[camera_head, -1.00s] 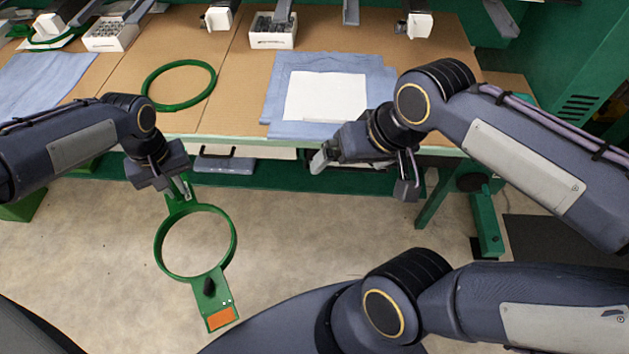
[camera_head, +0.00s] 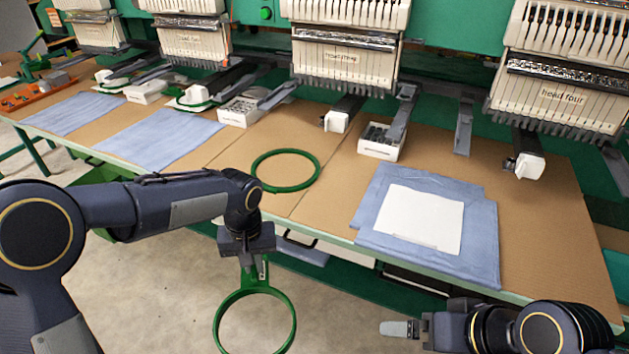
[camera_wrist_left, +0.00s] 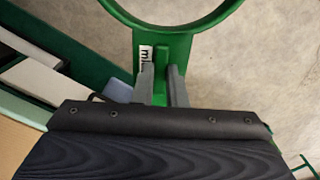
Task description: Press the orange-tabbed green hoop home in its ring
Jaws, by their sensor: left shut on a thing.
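The green hoop (camera_head: 293,322) hangs from my left gripper (camera_head: 258,265), in front of and below the table's front edge. The left gripper is shut on the hoop's short green stem. In the left wrist view its two grey fingers (camera_wrist_left: 161,86) straddle the stem of the hoop (camera_wrist_left: 165,43), beside a small white label. The orange tab is out of the frame now. A green ring (camera_head: 288,189) lies flat on the tan table, beyond and above the left gripper. My right gripper (camera_head: 400,328) is empty at the lower right; its finger gap is not clear.
Folded blue cloth (camera_head: 470,252) with a white sheet (camera_head: 420,219) lies right of the ring. More blue cloth (camera_head: 160,137) lies left. White boxes (camera_head: 378,146) of small parts and machine arms stand behind. The tan tabletop (camera_head: 330,200) around the ring is mostly clear.

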